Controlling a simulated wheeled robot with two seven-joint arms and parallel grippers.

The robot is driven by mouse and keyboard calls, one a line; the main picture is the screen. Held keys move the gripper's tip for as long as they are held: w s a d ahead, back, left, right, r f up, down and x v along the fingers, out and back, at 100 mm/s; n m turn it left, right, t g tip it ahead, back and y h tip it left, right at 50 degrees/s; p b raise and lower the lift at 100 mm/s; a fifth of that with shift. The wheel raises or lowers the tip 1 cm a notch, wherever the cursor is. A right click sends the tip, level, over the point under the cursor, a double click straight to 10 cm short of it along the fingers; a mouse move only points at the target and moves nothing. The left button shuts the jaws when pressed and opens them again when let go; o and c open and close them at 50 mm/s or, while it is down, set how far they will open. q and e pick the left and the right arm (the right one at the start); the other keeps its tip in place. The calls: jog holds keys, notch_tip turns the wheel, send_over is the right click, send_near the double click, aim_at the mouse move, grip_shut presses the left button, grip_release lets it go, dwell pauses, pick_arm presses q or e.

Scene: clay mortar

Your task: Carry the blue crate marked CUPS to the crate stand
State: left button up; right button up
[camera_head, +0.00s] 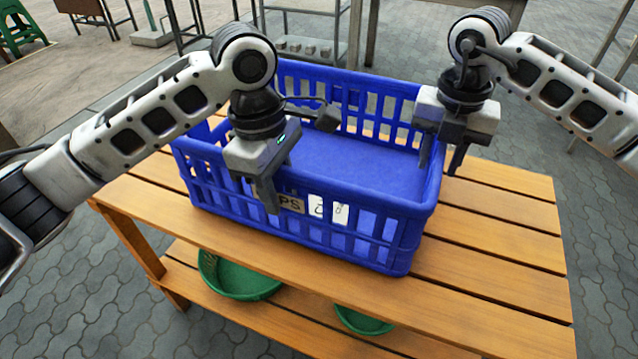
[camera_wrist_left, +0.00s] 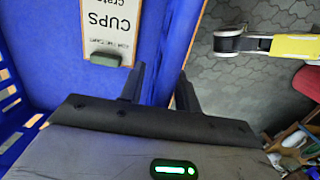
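The blue crate (camera_head: 345,225) stands on a slatted wooden table; its inside looks empty. That gripper is over the near wall, fingers apart. In the left wrist view, blue plastic shows between its fingertips (camera_wrist_left: 160,78), beside a CUPS label (camera_wrist_left: 108,28); I cannot tell whether they touch the crate. My right gripper (camera_head: 441,160) is open at the crate's right wall, one finger on each side of the rim. I cannot identify the crate stand.
The wooden table (camera_head: 500,240) has bare slats right of the crate. Green basins (camera_head: 235,278) sit on its lower shelf. A metal rack (camera_head: 305,48) with small grey blocks stands behind. A green stool (camera_head: 20,30) is at the far left. Paved floor lies around.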

pick_arm(q)
jog(key=shift+r, duration=0.1)
jog(key=r, duration=0.3)
jog(key=a+r, duration=0.1)
jog(key=r, duration=0.7)
jog(key=shift+w+a+r, duration=0.15)
jog(key=shift+w+r, duration=0.1)
jog(key=shift+w, duration=0.05)
jog(key=shift+r, duration=0.1)
pick_arm(e)
jog(key=shift+a+r, duration=0.15)
notch_tip(320, 180, up, 12)
jog(key=shift+s+f, duration=0.1)
jog(key=shift+f, duration=0.05)
